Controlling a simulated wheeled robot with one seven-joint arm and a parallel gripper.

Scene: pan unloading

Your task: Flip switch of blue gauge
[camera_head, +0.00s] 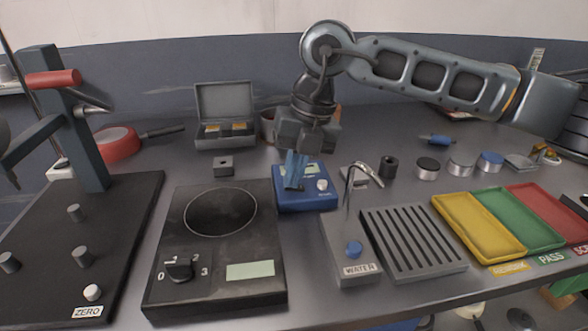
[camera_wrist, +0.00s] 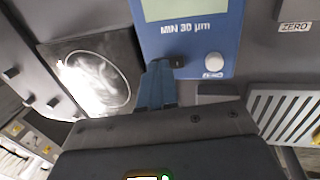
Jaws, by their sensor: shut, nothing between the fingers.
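The blue gauge (camera_head: 310,203) is a small blue box with a pale display and a white round button (camera_head: 322,185), behind the water tap. My gripper (camera_head: 295,186) points down over the left part of its top, with its blue fingers shut and empty. In the wrist view the gauge (camera_wrist: 200,45) shows a pale screen, a "MIN 30 µm" label and the white button (camera_wrist: 214,62). A small dark switch (camera_wrist: 177,62) lies at my fingertips (camera_wrist: 161,65). The fingertips look beside or touching the switch; I cannot tell which. The fingers partly hide the gauge's face.
A black hot plate (camera_head: 215,285) stands left of the gauge. The water tap (camera_head: 349,225) and a slotted grey drain (camera_head: 410,243) are in front and to the right. Yellow, green and red trays (camera_head: 515,245) lie further right. An open grey case (camera_head: 225,135) stands behind.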

